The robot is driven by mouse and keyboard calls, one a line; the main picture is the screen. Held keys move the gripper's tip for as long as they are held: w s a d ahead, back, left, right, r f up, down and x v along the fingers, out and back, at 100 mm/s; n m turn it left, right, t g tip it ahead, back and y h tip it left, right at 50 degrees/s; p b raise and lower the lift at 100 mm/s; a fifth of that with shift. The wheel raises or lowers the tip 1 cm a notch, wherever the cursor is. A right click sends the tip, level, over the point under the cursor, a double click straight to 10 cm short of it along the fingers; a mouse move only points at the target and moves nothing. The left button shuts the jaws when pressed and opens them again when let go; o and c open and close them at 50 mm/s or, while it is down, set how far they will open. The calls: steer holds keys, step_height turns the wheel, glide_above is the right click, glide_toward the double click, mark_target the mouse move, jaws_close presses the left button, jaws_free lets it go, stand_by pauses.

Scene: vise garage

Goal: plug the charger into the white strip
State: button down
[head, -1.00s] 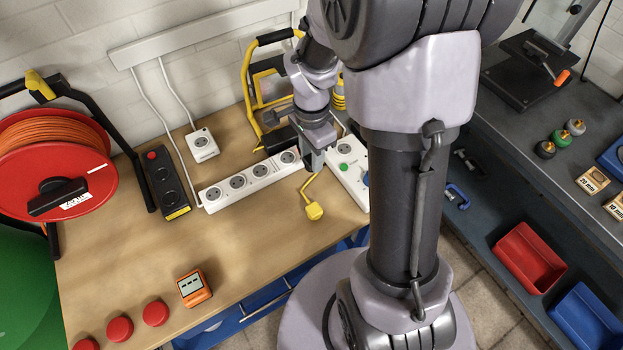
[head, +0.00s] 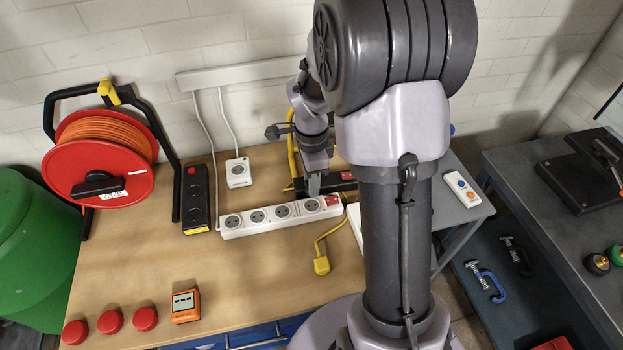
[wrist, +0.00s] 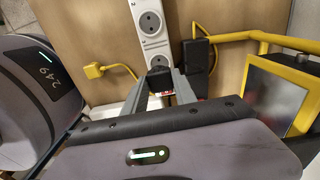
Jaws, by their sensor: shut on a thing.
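The white strip (head: 268,228) lies on the workbench with a row of round sockets and a red switch at its right end. My gripper (head: 314,184) is at the strip's right end, by the last socket. In the wrist view my gripper (wrist: 161,88) is shut on a small black block, the charger (wrist: 159,77). The white strip (wrist: 136,10) runs up from behind it, with two sockets uncovered. The charger's prongs are hidden, and I cannot tell whether it touches the strip. In the head view the charger is too hidden to make out.
A black strip (head: 197,200) and a white wall-fed socket (head: 238,172) lie left of my gripper. A yellow plug (head: 321,265) lies in front of the strip. A yellow frame (wrist: 265,38) stands close by. An orange meter (head: 185,305) and red buttons are near the front.

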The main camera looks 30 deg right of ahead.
steer(key=shift+f+b, duration=1.65)
steer(key=shift+f, duration=0.85)
steer(key=shift+f+b, duration=0.6)
steer(key=shift+b, duration=0.25)
steer(key=c, duration=0.9)
jaws_free()
step_height(320, 180, up, 18)
steer(key=p, duration=0.6)
steer(key=shift+f, duration=0.25)
